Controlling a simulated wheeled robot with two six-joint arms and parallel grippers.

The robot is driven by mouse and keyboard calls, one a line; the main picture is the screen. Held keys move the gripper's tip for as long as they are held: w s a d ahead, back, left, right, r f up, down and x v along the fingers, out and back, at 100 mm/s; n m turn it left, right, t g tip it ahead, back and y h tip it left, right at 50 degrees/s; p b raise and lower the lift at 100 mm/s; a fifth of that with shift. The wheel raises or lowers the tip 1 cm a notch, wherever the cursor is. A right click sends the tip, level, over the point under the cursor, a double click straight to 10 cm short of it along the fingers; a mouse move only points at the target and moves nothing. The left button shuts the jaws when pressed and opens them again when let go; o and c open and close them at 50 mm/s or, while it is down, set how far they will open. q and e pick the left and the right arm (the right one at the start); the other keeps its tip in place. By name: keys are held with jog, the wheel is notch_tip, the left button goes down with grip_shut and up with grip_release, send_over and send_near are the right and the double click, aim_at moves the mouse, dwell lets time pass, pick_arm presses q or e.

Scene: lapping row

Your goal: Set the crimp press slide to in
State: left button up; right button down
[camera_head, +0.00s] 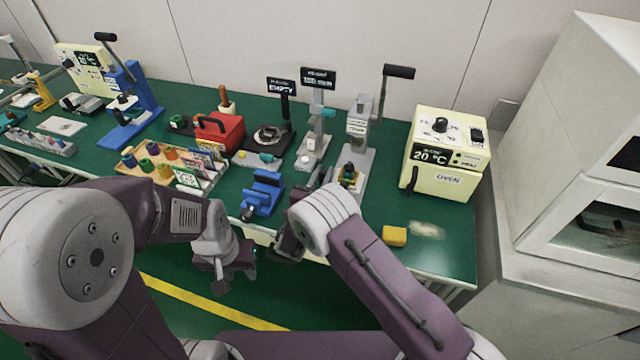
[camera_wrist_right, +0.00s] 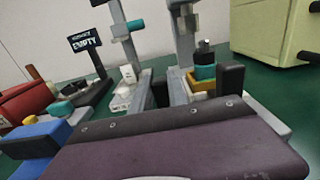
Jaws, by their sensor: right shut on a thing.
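The grey press with a black lever (camera_head: 359,122), which I take for the crimp press, stands at the back of the bench, left of the oven. Its slide carries a yellow nest (camera_head: 349,178) with a teal and black piece in it; the nest also shows in the right wrist view (camera_wrist_right: 203,84). My right gripper (camera_head: 318,184) is at the front left of this nest. It is shut on a part of the slide, mostly hidden by the arm and fingers. How far in the slide sits is unclear. My left gripper (camera_head: 228,272) hangs before the bench edge, away from the press; its jaw gap is unclear.
A cream oven (camera_head: 446,152) stands right of the press, with a yellow block (camera_head: 394,236) in front. A blue fixture (camera_head: 262,192), a gauge stand (camera_head: 313,145) and a red box (camera_head: 220,132) stand to the left. The bench's front right is mostly clear.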

jog(key=c, duration=1.3)
grip_release()
jog(key=v, duration=0.8)
jog(key=shift+s+a+r+p, duration=0.1)
jog(key=shift+s+a+p, duration=0.1)
jog(key=shift+p, duration=0.1)
jog(key=shift+s, duration=0.35)
